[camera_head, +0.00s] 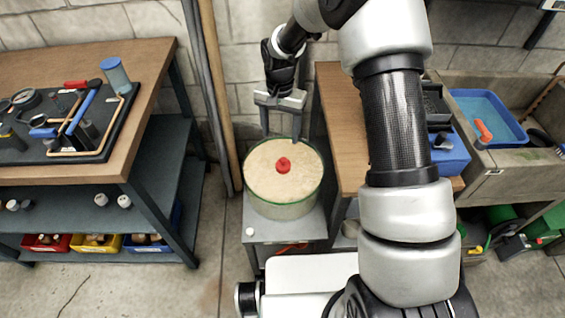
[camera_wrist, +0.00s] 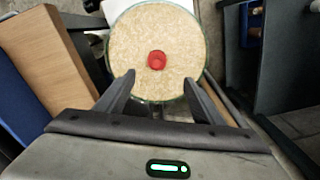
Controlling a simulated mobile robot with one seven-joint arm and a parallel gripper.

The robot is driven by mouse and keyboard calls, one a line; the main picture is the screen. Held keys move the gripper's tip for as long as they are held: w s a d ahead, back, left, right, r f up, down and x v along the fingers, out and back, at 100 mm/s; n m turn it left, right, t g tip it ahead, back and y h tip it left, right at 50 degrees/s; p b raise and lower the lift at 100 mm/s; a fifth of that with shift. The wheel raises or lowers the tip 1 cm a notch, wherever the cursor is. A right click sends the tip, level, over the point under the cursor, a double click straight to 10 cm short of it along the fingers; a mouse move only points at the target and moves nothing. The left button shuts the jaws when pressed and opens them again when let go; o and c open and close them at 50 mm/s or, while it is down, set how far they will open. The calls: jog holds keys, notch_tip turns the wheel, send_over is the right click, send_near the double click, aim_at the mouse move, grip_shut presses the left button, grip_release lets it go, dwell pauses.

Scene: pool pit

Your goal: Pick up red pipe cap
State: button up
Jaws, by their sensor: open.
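The red pipe cap (camera_head: 283,165) lies near the middle of the sandy, pale top of a round drum (camera_head: 284,210) with a green rim. In the wrist view the red cap (camera_wrist: 157,60) shows just beyond my fingertips, near the centre of the drum's top (camera_wrist: 135,35). My gripper (camera_head: 282,138) points down above the far part of the drum, its two fingers spread apart. In the wrist view my gripper (camera_wrist: 162,80) is open and empty, with the cap between the lines of the fingers but apart from them.
The drum stands on a grey stand (camera_head: 262,228). A wooden workbench (camera_head: 150,75) with a tool tray is at left. Another wooden top (camera_head: 342,130) is close on the right, partly behind my arm. A stone sink (camera_head: 510,170) with a blue tray (camera_head: 490,112) lies farther right. Pipes (camera_head: 215,100) stand against the wall.

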aim_at(284, 158)
notch_tip(284, 158, down, 9)
jog(key=shift+b, duration=0.55)
jog(key=shift+w+d+f+b, duration=0.1)
jog(key=shift+d+f+b, duration=0.05)
jog(key=shift+f, duration=0.75)
jog(key=shift+w+d+f+b, duration=0.1)
jog(key=shift+d+f+b, duration=0.1)
jog(key=shift+f, duration=0.7)
jog(key=shift+d+f+b, duration=0.1)
jog(key=shift+d+f, duration=0.05)
jog(key=shift+f, duration=0.75)
jog(key=shift+c, duration=0.5)
jog(key=c, duration=1.1)
jog(key=shift+r, duration=0.15)
